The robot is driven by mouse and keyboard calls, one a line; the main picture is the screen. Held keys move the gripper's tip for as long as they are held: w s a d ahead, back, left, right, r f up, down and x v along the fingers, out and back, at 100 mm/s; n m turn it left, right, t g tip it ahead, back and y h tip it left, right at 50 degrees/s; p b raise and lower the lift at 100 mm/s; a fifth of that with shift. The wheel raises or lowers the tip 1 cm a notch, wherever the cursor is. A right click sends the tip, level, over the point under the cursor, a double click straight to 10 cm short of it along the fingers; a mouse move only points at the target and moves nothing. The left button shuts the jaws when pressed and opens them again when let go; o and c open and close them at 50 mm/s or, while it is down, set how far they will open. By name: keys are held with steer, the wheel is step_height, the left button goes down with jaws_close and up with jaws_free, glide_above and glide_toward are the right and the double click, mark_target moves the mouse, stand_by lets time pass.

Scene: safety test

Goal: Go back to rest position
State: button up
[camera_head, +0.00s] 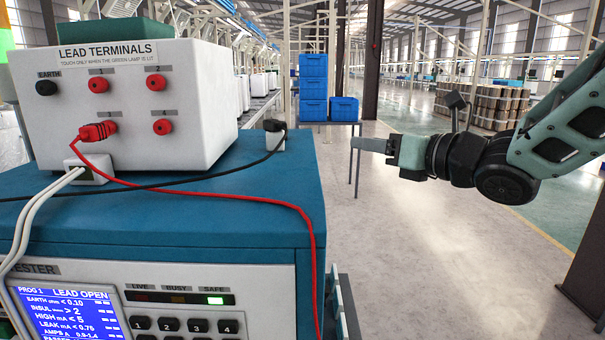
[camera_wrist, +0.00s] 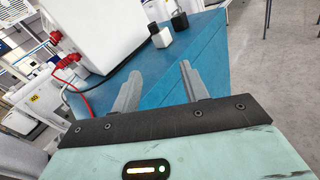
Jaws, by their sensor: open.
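My gripper (camera_head: 372,145) is out to the right of the blue tester cabinet, over open floor, and points left toward it. In the wrist view my gripper (camera_wrist: 158,82) is open, with nothing between its two grey fingers. The white lead terminals box (camera_head: 215,110) sits on the blue top of the tester (camera_head: 250,200). A red plug (camera_head: 98,131) is in one of its lower red terminals, with a red lead running down the tester's front. A black plug (camera_head: 274,126) stands in a white block at the top's back right edge, apart from my gripper.
The tester screen (camera_head: 70,312) reads LEAD OPEN, and the green SAFE lamp (camera_head: 213,300) is lit. Blue crates (camera_head: 313,88) stand on a table behind. A dark post (camera_head: 590,250) stands at the right edge.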

steer(key=s+f+m+g+h+b, duration=0.1)
steer(key=s+f+m+g+h, duration=0.3)
steer(key=f+m, duration=0.45)
steer(key=s+f+m+g+h, duration=0.1)
steer(key=s+f+m+h, duration=0.35)
steer(key=m, duration=0.75)
steer(key=s+f+m+g+h, duration=0.1)
steer(key=s+f+m+g, duration=0.3)
steer(key=s+m, duration=0.3)
steer(key=s+d+f+m+g+h, duration=0.1)
steer(key=s+f+m+g, duration=0.3)
steer(key=s, duration=1.1)
steer(key=m, duration=0.3)
steer(key=shift+s+d+f+b, duration=0.2)
steer(key=shift+d+f+b, duration=0.05)
steer(key=shift+f+b, duration=0.1)
steer(key=shift+o, duration=0.4)
steer(key=shift+h, duration=0.25)
